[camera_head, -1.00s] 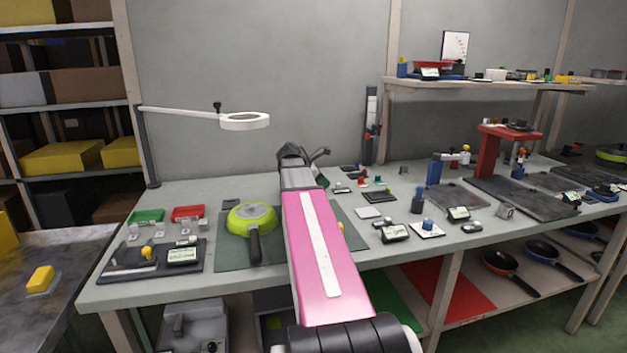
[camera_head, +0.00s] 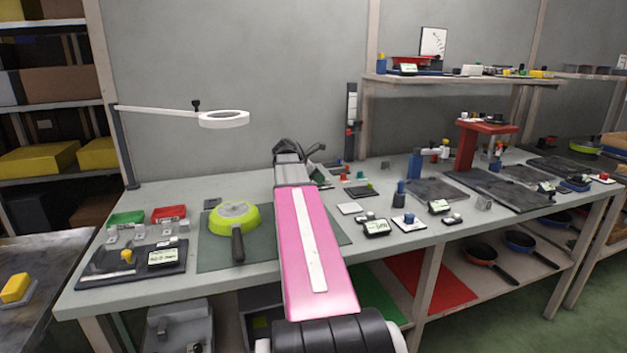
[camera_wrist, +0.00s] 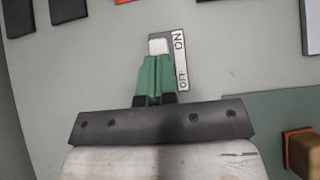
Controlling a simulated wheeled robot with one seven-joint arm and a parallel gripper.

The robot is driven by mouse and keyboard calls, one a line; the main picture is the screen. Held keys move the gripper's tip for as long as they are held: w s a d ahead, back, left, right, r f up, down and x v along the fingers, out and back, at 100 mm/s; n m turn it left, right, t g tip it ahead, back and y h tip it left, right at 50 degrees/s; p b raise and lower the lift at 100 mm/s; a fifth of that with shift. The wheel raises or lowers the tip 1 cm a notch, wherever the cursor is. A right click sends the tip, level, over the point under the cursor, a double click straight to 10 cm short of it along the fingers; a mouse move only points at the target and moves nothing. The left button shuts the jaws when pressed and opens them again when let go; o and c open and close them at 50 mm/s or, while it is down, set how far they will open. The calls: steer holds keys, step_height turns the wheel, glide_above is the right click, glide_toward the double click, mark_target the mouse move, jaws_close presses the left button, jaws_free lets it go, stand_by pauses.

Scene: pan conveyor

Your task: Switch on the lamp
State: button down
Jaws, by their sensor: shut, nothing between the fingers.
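The lamp (camera_head: 223,119) is a white ring on a long white arm, fixed to a dark post at the bench's left back. I cannot tell if it is lit. In the wrist view a small grey switch plate (camera_wrist: 181,62) carries the words ON and OFF, with a white knob (camera_wrist: 159,46) near the ON end. My gripper (camera_wrist: 154,60) has green fingers, shut and empty, just below the knob and over the plate's OFF part. Whether the fingers touch the knob is unclear. In the head view my arm hides the switch.
A green pan (camera_head: 234,216) lies on a dark mat left of my arm. Red (camera_head: 168,214) and green (camera_head: 126,218) trays stand at the left. Several small parts lie to the right. In the wrist view, dark blocks are at upper left and a brown block (camera_wrist: 302,150) at lower right.

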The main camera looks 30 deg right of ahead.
steer(key=shift+d, duration=0.1)
steer(key=a, duration=0.2)
steer(key=w+a, duration=0.1)
steer(key=a, duration=0.1)
steer(key=shift+a, duration=0.15)
steer(key=v, duration=0.9)
steer(key=shift+a+r, duration=0.25)
steer(key=shift+r, duration=0.1)
